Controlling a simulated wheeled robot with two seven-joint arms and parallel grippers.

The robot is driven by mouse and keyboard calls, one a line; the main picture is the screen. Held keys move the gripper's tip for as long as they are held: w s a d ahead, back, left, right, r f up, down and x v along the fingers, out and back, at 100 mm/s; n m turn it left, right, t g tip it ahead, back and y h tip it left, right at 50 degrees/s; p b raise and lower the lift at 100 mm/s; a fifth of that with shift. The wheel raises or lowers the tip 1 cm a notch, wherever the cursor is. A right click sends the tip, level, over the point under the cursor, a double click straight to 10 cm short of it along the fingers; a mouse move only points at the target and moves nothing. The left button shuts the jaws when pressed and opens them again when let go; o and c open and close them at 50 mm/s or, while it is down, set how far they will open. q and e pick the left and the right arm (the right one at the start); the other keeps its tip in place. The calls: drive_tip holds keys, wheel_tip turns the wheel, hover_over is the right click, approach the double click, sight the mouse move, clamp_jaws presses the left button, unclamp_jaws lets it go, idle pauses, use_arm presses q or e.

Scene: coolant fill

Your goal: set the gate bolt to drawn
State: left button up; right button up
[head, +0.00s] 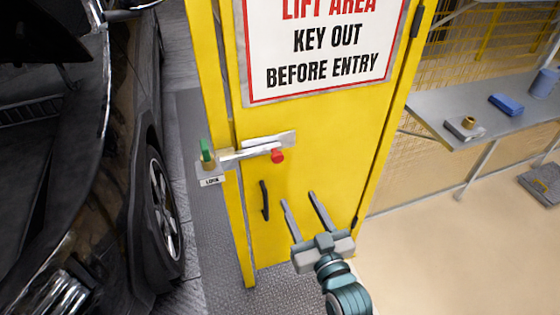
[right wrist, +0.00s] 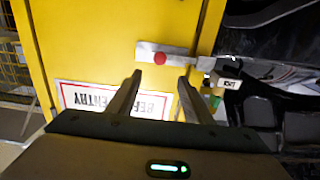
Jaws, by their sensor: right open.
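The gate bolt is a silver bar (head: 250,152) with a red knob (head: 277,156) at its right end. It lies across the left side of the yellow gate (head: 330,140) and reaches over the gap to the yellow post. My right gripper (head: 298,197) is open and empty, below and right of the knob, apart from it. In the right wrist view, which is upside down, the red knob (right wrist: 160,58) shows just beyond and between the open fingertips (right wrist: 158,75). My left gripper is not in view.
A padlock-like piece with a green top (head: 206,150) and a small white label sits at the post. A black handle (head: 264,200) is on the gate below the bolt. A dark car (head: 110,130) stands left. A grey bench (head: 450,105) with small items is right.

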sight(278, 160)
drive_tip(key=p+x, duration=0.3)
drive_tip(key=x, duration=1.2)
drive_tip(key=shift+w+p, duration=0.15)
drive_tip(key=shift+p, duration=0.2)
drive_tip(key=shift+a, duration=0.1)
